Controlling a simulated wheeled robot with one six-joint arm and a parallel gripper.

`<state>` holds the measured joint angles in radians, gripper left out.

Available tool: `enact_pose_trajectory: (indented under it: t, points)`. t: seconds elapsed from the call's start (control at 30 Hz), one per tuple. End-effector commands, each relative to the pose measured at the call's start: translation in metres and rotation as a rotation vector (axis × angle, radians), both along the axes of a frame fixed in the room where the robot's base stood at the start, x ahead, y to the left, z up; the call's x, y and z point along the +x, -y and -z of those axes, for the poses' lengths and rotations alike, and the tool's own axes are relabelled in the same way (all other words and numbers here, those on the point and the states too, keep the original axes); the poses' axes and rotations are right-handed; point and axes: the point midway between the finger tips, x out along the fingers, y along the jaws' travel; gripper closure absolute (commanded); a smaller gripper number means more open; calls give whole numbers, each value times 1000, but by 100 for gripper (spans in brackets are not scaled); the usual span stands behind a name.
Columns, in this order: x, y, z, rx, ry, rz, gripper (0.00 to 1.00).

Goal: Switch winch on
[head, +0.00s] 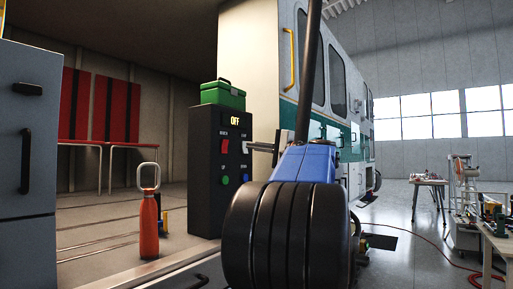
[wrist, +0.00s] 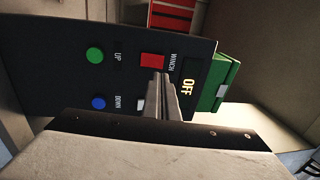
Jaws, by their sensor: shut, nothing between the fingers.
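A black control box (head: 205,165) stands left of my arm in the head view, with a lit display (head: 235,121) reading OFF. The red switch (head: 224,146), labelled WINCH in the wrist view (wrist: 152,60), sits below the display. A green UP button (wrist: 95,55) and a blue DOWN button (wrist: 98,103) are lower on the panel. A pale switch (wrist: 140,104) beside the red one is partly hidden by my fingers. My gripper (wrist: 160,77) is shut and empty, its tips close to the red switch; I cannot tell whether they touch it. It also shows in the head view (head: 251,147).
A green box (head: 223,94) sits on top of the control box. An orange bottle (head: 149,225) stands to its left on a ledge. A grey cabinet (head: 25,150) is at far left.

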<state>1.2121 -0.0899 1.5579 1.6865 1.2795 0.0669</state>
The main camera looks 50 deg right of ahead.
Motion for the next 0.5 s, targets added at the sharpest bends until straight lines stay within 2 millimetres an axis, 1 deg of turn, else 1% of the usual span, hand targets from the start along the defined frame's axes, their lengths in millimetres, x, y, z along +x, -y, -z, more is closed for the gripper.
enact_pose_trajectory:
  t: [0.03, 0.1, 0.5]
  points:
    - [9, -2, -1, -1, 0, -4, 100]
    - [20, -3, -3, -1, 0, -4, 100]
    - [80, -7, -11, -1, -1, -3, 100]
